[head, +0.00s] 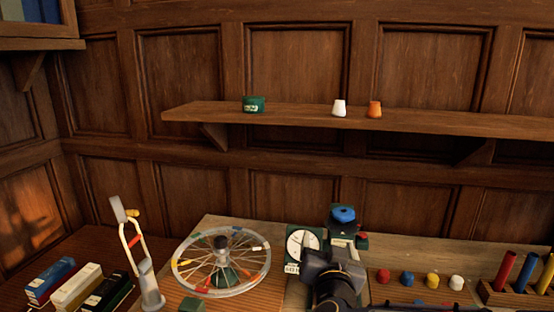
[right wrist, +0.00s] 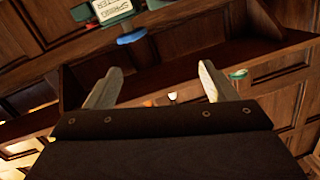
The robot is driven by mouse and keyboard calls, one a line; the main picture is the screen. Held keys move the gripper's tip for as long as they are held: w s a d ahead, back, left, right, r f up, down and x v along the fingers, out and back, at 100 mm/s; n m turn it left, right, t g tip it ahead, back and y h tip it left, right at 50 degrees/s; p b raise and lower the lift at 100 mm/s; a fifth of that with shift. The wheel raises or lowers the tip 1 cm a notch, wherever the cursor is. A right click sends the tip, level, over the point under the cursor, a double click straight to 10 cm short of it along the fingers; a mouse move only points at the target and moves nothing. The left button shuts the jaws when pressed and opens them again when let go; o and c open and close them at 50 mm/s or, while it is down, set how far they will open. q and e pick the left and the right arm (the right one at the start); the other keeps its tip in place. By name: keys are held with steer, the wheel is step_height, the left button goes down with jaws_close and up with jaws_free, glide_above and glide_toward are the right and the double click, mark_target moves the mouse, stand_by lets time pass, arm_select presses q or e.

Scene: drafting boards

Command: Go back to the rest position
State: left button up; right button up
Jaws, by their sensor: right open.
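My right gripper (head: 334,270) shows in the head view as a dark shape at the lower middle, in front of the bench. In the right wrist view, my right gripper (right wrist: 160,72) has its two pale fingers spread wide apart with nothing between them. In the head view, the gripper overlaps the lower edge of a green spring tester (head: 302,240) with a white dial; I cannot tell how far apart they are. The tester's blue top (head: 344,214) shows beside the dial. My left gripper is not in view.
Coloured knobs (head: 432,280) and a rack of tubes (head: 492,293) stand right. A wall shelf (head: 300,113) holds small items above.

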steer(key=s+d+f+g+y, duration=0.2)
steer(key=s+d+f+g, duration=0.1)
steer(key=s, duration=0.6)
steer(key=s+d+f+n+g+y, duration=0.1)
steer(key=s+d+f+g, duration=0.2)
steer(key=s, duration=0.7)
steer(key=s+d+f+n+g+y, duration=0.1)
steer(key=s+d+f+g, duration=0.3)
steer(key=s, duration=0.6)
step_height(320, 180, down, 3)
steer(key=shift+r+g+y, duration=0.2)
steer(key=shift+g+y, duration=0.5)
steer(key=shift+y, duration=0.1)
steer(key=shift+w, duration=0.15)
